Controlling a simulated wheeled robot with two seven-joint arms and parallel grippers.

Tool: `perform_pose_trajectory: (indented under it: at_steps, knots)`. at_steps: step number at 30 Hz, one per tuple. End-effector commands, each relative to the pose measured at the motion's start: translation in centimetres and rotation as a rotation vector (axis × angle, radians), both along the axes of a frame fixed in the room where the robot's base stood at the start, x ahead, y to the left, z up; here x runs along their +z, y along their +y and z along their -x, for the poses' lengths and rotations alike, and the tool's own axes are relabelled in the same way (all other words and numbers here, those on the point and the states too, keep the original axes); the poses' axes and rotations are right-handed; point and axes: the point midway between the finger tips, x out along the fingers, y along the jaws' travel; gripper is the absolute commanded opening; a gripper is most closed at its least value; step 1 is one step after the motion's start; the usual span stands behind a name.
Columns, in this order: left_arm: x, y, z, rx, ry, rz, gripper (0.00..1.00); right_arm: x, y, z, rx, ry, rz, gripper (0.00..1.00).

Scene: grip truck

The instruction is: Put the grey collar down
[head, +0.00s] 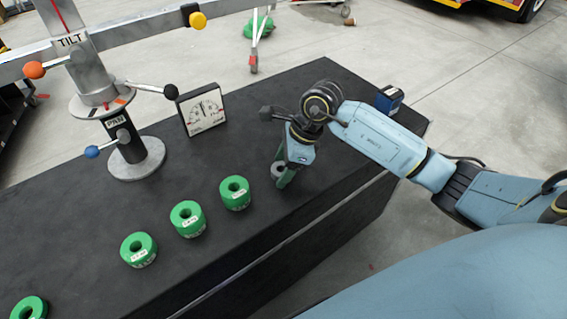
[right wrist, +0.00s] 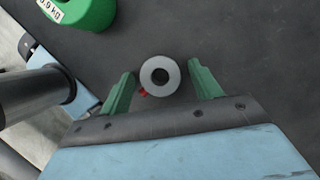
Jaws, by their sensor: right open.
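The grey collar (right wrist: 160,75) is a small ring with a dark hole, seen from above in the right wrist view. It rests on the dark table top, and part of it shows in the head view (head: 277,169) beside my gripper. My right gripper (right wrist: 160,84) is open, with one green finger on each side of the collar and a visible gap to each. In the head view the right gripper (head: 284,177) points down at the table. A small red spot shows by the collar's lower left edge. My left gripper is not in view.
Several green collars, one of them here (head: 235,193), stand in a row to the left. A dial gauge (head: 202,109) and a tilt stand (head: 137,158) are farther back. A blue box (head: 389,99) is at the right end. The table (head: 250,254) is bare near its front edge.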

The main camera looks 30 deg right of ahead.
Motion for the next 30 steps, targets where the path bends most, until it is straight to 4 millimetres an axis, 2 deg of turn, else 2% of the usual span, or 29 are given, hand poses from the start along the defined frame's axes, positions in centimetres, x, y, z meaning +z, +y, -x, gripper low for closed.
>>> perform_pose_trajectory:
  at_steps: [5, 8, 21, 25, 30]
  knots:
    - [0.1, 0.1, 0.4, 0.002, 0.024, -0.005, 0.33, 0.3, 0.0, 0.0, 0.0, 0.0, -0.001, 0.63]
    - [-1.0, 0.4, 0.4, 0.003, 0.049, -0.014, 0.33, 1.6, -0.5, 0.1, 0.0, -0.003, 0.001, 0.63]
    - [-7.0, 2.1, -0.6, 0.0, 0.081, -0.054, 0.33, 9.4, -3.4, 1.6, 0.0, -0.002, 0.003, 0.63]
    - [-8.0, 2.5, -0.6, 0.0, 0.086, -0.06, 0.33, 10.8, -3.9, 1.8, 0.0, -0.002, 0.001, 0.63]
    - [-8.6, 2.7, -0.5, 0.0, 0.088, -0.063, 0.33, 11.4, -4.1, 2.0, 0.001, -0.001, 0.001, 0.63]
